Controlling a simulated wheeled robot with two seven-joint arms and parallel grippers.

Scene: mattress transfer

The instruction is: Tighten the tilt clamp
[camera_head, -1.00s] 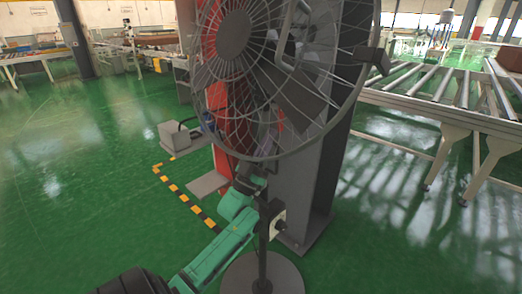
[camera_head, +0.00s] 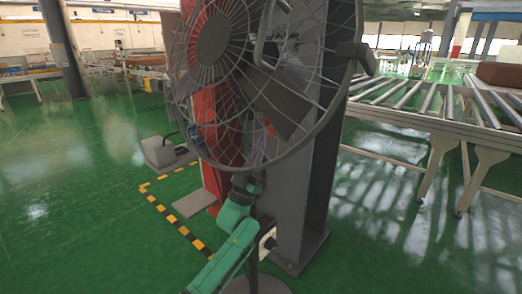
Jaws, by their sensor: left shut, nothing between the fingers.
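A large grey pedestal fan (camera_head: 213,40) with a wire grille fills the upper middle of the head view. A dark block (camera_head: 357,54) sits on the right side of its rim; I cannot tell whether this is the tilt clamp. A small box with a pale face (camera_head: 267,241) is on the fan's pole low down. My left arm, green, rises from the bottom. My left gripper (camera_head: 258,156) is at the lower part of the grille, shut and empty, and partly lost among the wires. I cannot tell whether it touches the fan. My right gripper is out of view.
A tall grey and red column (camera_head: 312,165) stands right behind the fan. A roller conveyor (camera_head: 432,122) is at the right. A grey box (camera_head: 160,151) and yellow-black floor tape (camera_head: 178,226) are at the left. Green floor at the left is open.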

